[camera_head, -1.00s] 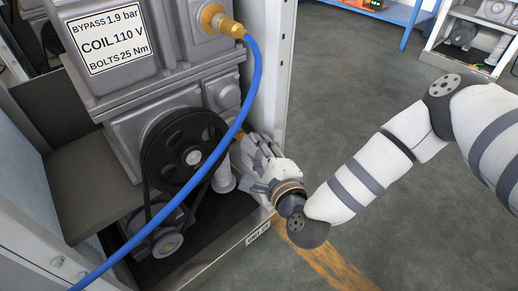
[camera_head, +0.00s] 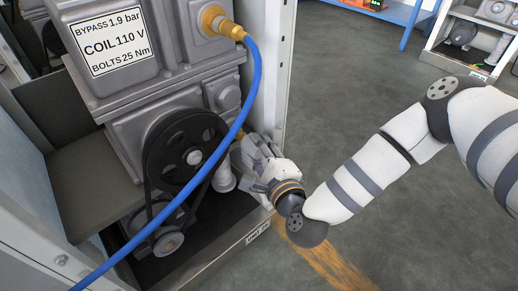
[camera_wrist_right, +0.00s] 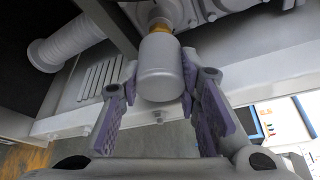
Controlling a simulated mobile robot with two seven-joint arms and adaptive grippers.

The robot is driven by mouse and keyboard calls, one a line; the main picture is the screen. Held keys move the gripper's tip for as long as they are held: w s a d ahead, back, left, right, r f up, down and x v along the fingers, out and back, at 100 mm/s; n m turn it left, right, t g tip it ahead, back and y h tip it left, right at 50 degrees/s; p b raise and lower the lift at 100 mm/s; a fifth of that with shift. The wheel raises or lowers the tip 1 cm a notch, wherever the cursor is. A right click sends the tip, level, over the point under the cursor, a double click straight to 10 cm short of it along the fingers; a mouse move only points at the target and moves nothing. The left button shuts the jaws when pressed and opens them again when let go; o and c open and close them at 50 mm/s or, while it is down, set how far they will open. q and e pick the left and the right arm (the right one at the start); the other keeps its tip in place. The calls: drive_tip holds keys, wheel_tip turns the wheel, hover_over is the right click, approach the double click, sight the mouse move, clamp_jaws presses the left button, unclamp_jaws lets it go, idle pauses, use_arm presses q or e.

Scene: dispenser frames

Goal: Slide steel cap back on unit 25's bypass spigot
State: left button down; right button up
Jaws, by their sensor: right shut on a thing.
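The steel cap (camera_wrist_right: 160,68) is a smooth grey cylinder between the two purple-padded fingers of my right gripper (camera_wrist_right: 157,82) in the right wrist view. The gripper is shut on it. The brass bypass spigot (camera_wrist_right: 159,28) shows just beyond the cap's far end, in line with it. I cannot tell how far the cap sits over it. In the head view my right gripper (camera_head: 257,158) is beside the grey pump unit (camera_head: 150,130), right of its black pulley, and its fingers hide the cap. My left gripper is out of view.
A blue hose (camera_head: 254,90) arcs from the upper brass fitting (camera_head: 217,22) down across the front, close to my right gripper. The black pulley (camera_head: 185,150) and the white frame post (camera_head: 272,70) flank the gripper. Open floor (camera_head: 350,110) lies to the right.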

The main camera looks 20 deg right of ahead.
drive_tip(key=shift+w+a+b, duration=0.3)
drive_tip(key=shift+w, duration=0.55)
drive_tip(key=shift+w+a+b, duration=0.3)
drive_tip(key=shift+w+b, duration=0.05)
drive_tip(key=shift+w, duration=0.55)
drive_tip(key=shift+w+a+b, duration=0.3)
drive_tip(key=shift+w, duration=0.55)
drive_tip(key=o, duration=1.2)
approach(243, 138)
drive_tip(key=shift+s+r, duration=0.15)
drive_tip(key=shift+s, duration=0.4)
drive_tip(key=shift+s+r, duration=0.15)
drive_tip(key=shift+s, duration=0.45)
